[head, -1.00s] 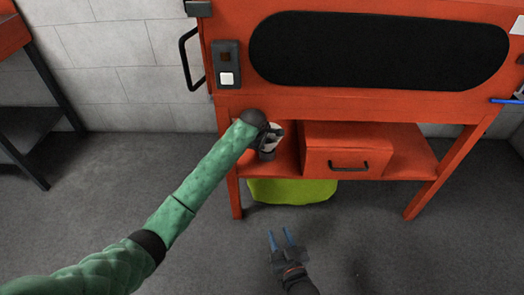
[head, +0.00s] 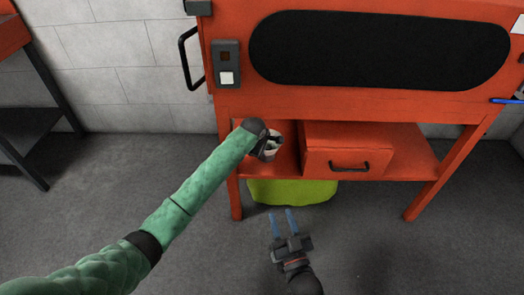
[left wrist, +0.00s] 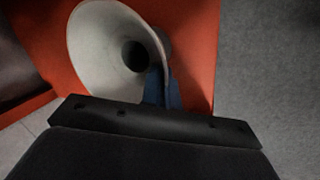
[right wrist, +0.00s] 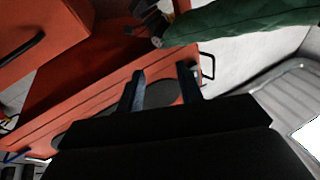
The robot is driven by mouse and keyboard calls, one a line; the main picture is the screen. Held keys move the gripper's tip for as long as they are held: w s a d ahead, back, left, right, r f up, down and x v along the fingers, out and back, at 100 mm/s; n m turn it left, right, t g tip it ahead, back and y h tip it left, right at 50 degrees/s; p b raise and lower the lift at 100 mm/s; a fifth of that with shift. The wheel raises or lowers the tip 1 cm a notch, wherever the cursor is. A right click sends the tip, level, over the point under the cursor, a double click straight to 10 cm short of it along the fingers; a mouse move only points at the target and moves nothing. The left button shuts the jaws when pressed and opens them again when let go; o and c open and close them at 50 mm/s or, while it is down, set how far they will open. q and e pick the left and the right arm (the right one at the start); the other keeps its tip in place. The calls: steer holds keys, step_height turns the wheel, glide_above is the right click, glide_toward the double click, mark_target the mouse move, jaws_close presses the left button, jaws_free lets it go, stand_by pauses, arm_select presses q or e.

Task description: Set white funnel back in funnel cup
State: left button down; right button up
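The white funnel (left wrist: 95,45) fills the upper left of the left wrist view, its wide mouth and dark hole facing the camera. In the head view the funnel (head: 270,152) is small, low over the left part of the red shelf. My left gripper (left wrist: 163,88) has its blue fingers close together at the funnel's rim, seemingly one on each side, pinching it. In the head view my left gripper (head: 267,141) is partly hidden by its own wrist. I cannot make out the funnel cup. My right gripper (head: 283,214) is open and empty in front of the bench; its fingers are apart in the right wrist view (right wrist: 160,85).
A red drawer box (head: 345,150) with a black handle stands on the shelf, right of the funnel. A yellow-green object (head: 290,191) lies under the shelf. The bench (head: 375,103) overhangs the shelf. The floor in front is clear.

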steer(key=shift+f, duration=0.1)
arm_select(q)
steer(key=shift+f, duration=0.1)
arm_select(e)
steer(key=shift+s+f+g, duration=0.15)
steer(key=shift+f+g, duration=0.1)
steer(key=shift+f, duration=0.4)
steer(key=shift+s+f+g, duration=0.15)
steer(key=shift+f+g, duration=0.1)
steer(key=shift+f, duration=0.4)
arm_select(q)
steer(key=shift+f, duration=0.1)
arm_select(e)
steer(key=shift+w+f, duration=0.3)
steer(key=shift+f, duration=0.05)
arm_select(q)
steer(key=c, duration=1.9)
jaws_free()
steer(key=shift+c, duration=0.2)
steer(key=shift+o, duration=1.3)
arm_select(e)
steer(key=shift+s+a+f+g+h, duration=0.1)
steer(key=shift+s+f+g+h, duration=0.1)
steer(key=shift+f, duration=0.3)
steer(key=shift+s+f+g+h, duration=0.1)
steer(key=shift+s+f+g, duration=0.1)
steer(key=shift+f, duration=0.25)
steer(key=shift+w+r, duration=0.1)
